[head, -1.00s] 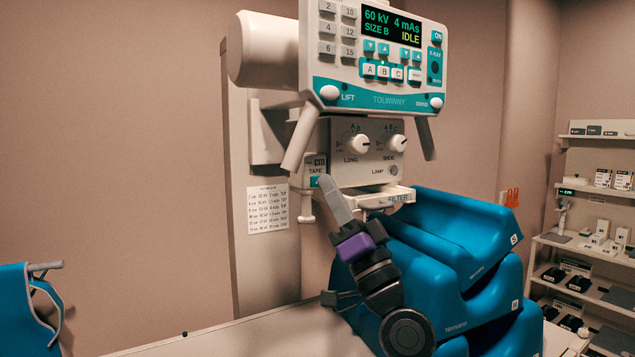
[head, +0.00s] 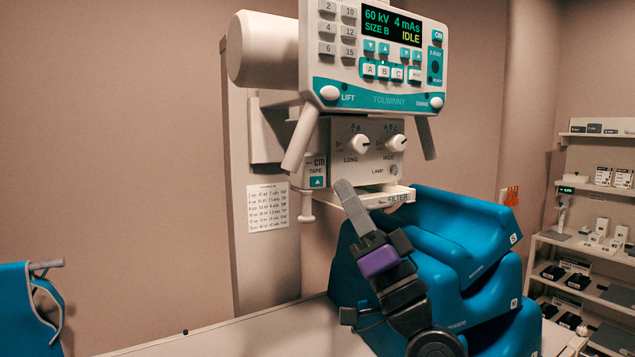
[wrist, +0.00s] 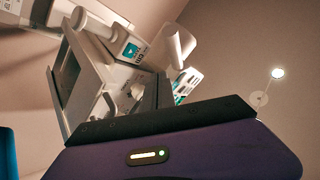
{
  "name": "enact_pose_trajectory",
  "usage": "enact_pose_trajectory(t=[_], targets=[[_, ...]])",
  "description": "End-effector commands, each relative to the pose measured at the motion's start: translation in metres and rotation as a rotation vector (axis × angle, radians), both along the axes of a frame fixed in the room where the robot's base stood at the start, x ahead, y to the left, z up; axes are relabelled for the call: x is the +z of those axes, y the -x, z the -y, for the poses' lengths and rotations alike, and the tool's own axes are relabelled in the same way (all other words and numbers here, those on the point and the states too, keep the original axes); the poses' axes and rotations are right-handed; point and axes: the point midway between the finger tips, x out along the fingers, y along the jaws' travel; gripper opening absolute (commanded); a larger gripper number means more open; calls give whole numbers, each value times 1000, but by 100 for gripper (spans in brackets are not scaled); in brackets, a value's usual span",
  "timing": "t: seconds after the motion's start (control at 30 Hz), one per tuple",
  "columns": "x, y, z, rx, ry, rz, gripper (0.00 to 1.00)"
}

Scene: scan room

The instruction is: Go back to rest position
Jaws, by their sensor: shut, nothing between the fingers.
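My gripper (head: 346,190) is in the middle of the head view, shut and empty. Its grey fingers point up and left, above the purple wrist part. The fingertips show in front of the X-ray tube head, just left of the white filter tray (head: 394,198); I cannot tell how far apart they are in depth. The control panel (head: 375,100) reads 60 kV, 4 mAs, SIZE B, IDLE. The wrist view shows the tube head (wrist: 125,90) tilted beyond my purple wrist, with the fingers not clearly seen.
Blue stacked cushions (head: 460,240) stand on the pale table (head: 250,335), right behind my arm. A blue apron (head: 25,310) hangs at the left. A shelf (head: 590,245) with small items stands at the right. Space left of my arm above the table is clear.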

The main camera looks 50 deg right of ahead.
Motion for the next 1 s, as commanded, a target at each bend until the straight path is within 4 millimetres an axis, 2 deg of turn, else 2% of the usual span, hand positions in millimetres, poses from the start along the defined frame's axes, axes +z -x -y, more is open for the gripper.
enact_pose_trajectory(t=[0.6, 0.77, 0.87, 1.0], targets=[[1, 0, 0, 0, -2, 3, 0], [7, 10, 9, -76, 10, 32, 0], [-10, 19, 16, -166, 16, 17, 0], [-53, 25, 10, -249, 20, -49, 0]])
